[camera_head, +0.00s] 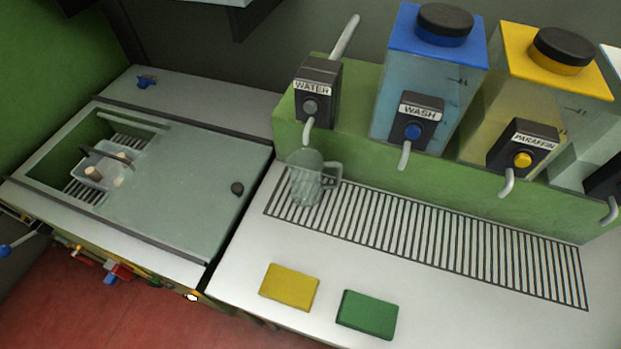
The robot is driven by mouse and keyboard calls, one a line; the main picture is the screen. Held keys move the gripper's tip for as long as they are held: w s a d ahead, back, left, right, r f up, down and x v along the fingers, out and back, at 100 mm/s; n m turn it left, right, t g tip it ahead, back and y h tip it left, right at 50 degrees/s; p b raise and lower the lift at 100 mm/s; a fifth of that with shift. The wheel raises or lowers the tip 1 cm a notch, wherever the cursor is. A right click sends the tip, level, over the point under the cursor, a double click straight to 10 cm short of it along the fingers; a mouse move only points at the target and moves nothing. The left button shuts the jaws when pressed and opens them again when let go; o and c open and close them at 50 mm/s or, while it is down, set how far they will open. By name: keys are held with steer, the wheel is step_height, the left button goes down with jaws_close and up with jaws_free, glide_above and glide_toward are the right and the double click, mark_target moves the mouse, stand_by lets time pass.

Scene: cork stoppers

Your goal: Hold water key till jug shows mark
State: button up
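The water key (310,107) is a round grey button on the front of the dark box labelled WATER (322,80). A short pale spout (308,130) hangs below that box. The clear jug (304,182) stands upright on the slatted drain grille (430,240), below the water spout, with its handle to the right. I cannot make out a water level or a mark on the jug. No stream shows at the spout. My gripper is not in view.
To the right are a blue-lidded WASH tank (425,80) and a yellow-lidded PARAFFIN tank (540,90), each with a spout. A yellow block (289,287) and green block (367,314) lie on the white counter. A sink with a sliding cover (190,190) is at left.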

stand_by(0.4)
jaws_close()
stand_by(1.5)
